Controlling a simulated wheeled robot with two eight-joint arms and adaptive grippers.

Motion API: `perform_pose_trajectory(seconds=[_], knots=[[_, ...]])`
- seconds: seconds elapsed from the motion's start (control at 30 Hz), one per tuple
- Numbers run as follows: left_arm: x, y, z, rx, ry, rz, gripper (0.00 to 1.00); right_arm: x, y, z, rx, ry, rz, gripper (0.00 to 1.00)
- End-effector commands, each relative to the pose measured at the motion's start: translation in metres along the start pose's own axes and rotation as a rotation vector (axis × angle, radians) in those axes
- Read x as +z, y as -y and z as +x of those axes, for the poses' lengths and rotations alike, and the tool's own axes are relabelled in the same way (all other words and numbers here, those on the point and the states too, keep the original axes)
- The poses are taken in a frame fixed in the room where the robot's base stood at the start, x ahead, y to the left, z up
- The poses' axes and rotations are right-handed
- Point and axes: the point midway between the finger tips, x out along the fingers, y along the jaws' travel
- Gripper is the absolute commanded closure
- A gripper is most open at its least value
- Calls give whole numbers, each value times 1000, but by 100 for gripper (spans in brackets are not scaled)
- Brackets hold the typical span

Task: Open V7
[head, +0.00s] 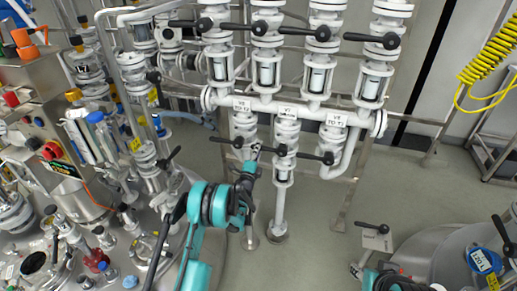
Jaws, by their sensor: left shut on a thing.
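The V7 label (289,109) is on the horizontal white pipe, in the middle of three labels. The V7 valve (285,135) hangs below it on a vertical pipe. Its black lever (270,149) lies roughly level, pointing left across the pipe line. My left gripper (254,151) reaches up from below and is shut on the lever's left end; its fingers partly hide that end. My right gripper (356,269) is low in the picture, right of centre, away from the V7 valve. It is too small to tell whether it is open or shut.
The V6 valve lever (225,140) is close at left, and the V8 valve lever (315,157) close at right. Several more levered valves stand above. A steel vessel (435,255) with a black lever (372,228) is at lower right. Grey floor (315,235) is clear below the pipes.

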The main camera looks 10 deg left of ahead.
Motion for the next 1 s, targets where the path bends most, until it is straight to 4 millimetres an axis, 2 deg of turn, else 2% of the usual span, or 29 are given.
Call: perform_pose_trajectory(seconds=[0.7, 1.0], knots=[[-12, -47, -9, 5, 87, -447, 100, 0, 0, 0, 0, 0, 0, 60], [-19, -58, -12, 6, 111, -567, 100, 0, 0, 0, 0, 0, 0, 60]])
